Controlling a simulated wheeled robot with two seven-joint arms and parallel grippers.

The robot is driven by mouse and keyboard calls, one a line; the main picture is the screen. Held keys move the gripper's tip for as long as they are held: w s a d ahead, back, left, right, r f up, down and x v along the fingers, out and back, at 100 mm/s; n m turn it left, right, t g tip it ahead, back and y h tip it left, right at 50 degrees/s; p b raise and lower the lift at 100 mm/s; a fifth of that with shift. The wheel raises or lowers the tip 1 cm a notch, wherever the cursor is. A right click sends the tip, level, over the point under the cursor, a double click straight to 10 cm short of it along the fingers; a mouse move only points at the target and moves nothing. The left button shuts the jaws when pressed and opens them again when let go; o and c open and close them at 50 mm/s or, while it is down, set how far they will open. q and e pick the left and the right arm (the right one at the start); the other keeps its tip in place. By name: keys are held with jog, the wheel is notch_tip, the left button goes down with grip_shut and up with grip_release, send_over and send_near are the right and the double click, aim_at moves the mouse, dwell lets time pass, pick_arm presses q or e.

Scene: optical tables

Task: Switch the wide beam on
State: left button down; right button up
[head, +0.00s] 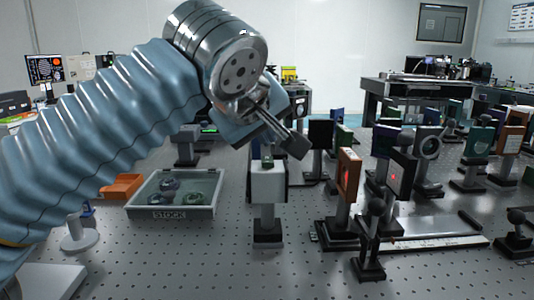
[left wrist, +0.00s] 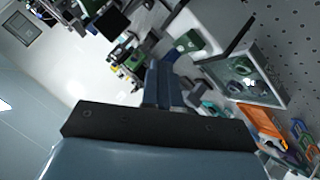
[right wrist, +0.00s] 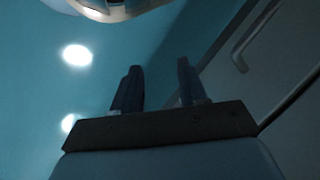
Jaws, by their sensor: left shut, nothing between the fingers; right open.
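My left gripper (head: 298,147) comes in from the upper left in the head view, its fingers shut and empty. They are in line above and slightly right of a white box-shaped device on a post (head: 267,187); contact is not evident. A red spot (head: 393,178) shows on a dark plate to the right. The left wrist view shows the shut fingers (left wrist: 163,85). My right gripper (right wrist: 156,88) is open and empty in the right wrist view.
A grey STOCK tray (head: 170,214) with round parts and an orange bin (head: 122,187) stand left of the device. An orange-framed optic (head: 348,175) and several posts crowd the right side. The perforated table (head: 190,262) is clear in front.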

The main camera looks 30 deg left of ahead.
aim_at(265, 160)
pick_arm(q)
notch_tip(265, 160, up, 3)
jog(key=shift+s+d+p, duration=0.1)
jog(key=shift+s+p, duration=0.05)
jog(key=shift+p, duration=1.05)
jog(key=shift+r, duration=0.2)
jog(key=shift+s+d+r, duration=0.1)
jog(key=shift+s+r, duration=0.05)
jog(key=shift+r, duration=0.6)
